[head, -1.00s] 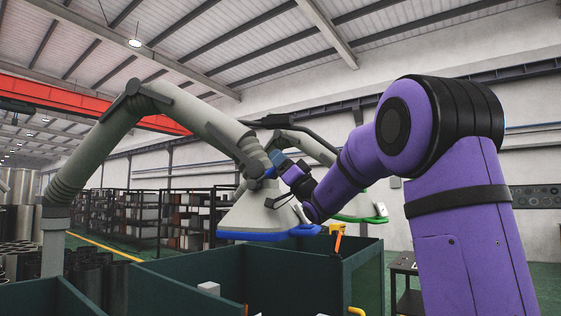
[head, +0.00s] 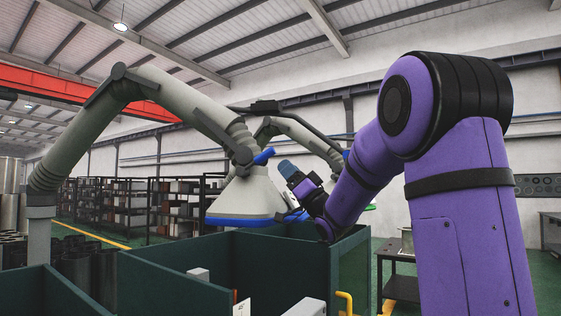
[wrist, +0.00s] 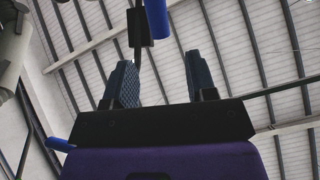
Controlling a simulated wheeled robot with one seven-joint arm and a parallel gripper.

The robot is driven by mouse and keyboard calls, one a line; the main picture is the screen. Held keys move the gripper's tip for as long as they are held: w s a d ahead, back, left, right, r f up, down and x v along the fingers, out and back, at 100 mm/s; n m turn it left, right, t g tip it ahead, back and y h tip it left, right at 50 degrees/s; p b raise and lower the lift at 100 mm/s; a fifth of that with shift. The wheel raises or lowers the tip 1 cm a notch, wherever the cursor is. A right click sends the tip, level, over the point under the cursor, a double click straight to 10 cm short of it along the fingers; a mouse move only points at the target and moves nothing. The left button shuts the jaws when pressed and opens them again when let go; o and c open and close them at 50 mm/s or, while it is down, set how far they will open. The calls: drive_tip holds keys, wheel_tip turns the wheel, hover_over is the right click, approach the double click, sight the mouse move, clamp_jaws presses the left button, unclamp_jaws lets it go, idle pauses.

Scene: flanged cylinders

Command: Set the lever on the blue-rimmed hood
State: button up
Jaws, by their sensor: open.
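The blue-rimmed hood (head: 243,196) is a pale flared hood hanging from a jointed grey extraction arm. Its blue lever (head: 264,156) sticks out at the neck, tilted up to the right. My gripper (head: 287,168) is just right of the lever and hood, apart from the lever in the head view. In the wrist view my gripper (wrist: 160,65) has its two dark fingers wide apart with nothing between them. A blue bar (wrist: 157,18), apparently the lever, shows beyond the fingertips at the top. My wrist hides part of the hood's right side.
Dark green partition walls (head: 285,262) stand below the hood. A yellow bent tube (head: 345,300) rises at the front. Shelving (head: 130,207) is far back left.

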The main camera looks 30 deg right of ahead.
drive_tip(key=shift+s+d+f, duration=0.15)
drive_tip(key=shift+s+f, duration=0.2)
